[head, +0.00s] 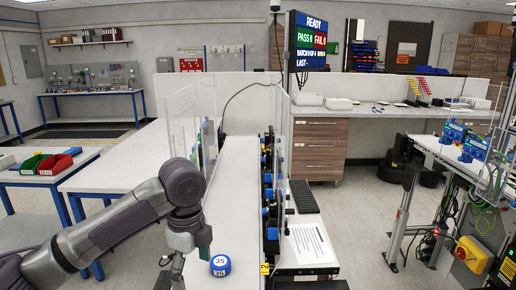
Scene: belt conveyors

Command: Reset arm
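My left arm comes in from the lower left and bends down at a grey joint over the white belt surface (240,190). My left gripper (188,268) hangs at the bottom of the picture, pointing down. Its fingers are partly cut off by the lower edge, so whether they are open or shut is unclear. A round blue piece with white "35" labels (220,266) stands on the white surface just right of the gripper, apparently apart from it. My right arm and gripper are out of view.
Clear upright panels (183,122) stand along the belt's left side. A row of blue and black parts (268,185) lines its right side. A display (308,42) reads READY, PASS 0, FAIL 0. A keyboard (303,196) and a paper sheet (309,243) lie to the right.

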